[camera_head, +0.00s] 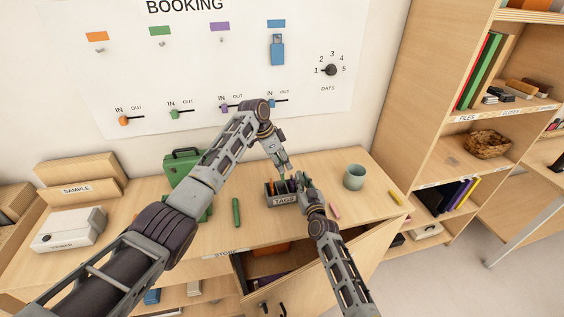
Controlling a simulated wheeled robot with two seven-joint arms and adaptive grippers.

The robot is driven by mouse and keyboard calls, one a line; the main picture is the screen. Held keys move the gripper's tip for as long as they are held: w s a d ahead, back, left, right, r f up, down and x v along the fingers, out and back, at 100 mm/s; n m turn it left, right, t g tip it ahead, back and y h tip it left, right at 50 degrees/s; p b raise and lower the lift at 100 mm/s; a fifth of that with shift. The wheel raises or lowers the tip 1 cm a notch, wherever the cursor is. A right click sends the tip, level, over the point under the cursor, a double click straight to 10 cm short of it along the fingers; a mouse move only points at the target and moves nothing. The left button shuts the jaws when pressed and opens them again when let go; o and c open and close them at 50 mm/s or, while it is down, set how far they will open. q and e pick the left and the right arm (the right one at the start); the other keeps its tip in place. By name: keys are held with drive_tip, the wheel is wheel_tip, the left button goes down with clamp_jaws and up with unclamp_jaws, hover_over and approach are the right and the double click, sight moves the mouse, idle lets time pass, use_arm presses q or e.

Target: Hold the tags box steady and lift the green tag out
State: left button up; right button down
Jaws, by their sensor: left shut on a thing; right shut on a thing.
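The tags box (284,201) is a small dark grey box with a "TAGS" label, standing on the desk top near its front edge. Dark dividers and an orange tag (270,188) show in it. My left gripper (284,172) reaches down from above and is shut on the green tag (287,178), of which only a small bit shows at the fingertips. I cannot tell whether the tag is clear of the box. My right gripper (301,184) is shut on the right side of the tags box and hides that end.
A grey-green mug (354,176) stands right of the box. A green marker (236,212), a pink stick (335,211) and a yellow stick (396,198) lie on the desk. A green case (183,165) stands behind my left arm. A cabinet door (350,262) hangs open below.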

use_arm(q)
drive_tip(key=shift+r, duration=0.1)
drive_tip(key=shift+r, duration=0.85)
use_arm(e)
drive_tip(key=c, duration=1.3)
unclamp_jaws()
drive_tip(key=shift+s+d, duration=0.35)
drive_tip(key=shift+s, duration=1.6)
drive_tip(key=shift+s+d, duration=0.4)
drive_tip(key=shift+s, duration=1.6)
drive_tip(key=shift+s+d, duration=0.35)
drive_tip(key=shift+s, duration=1.6)
use_arm(q)
drive_tip(key=shift+s, duration=0.1)
use_arm(e)
drive_tip(key=shift+s, duration=0.1)
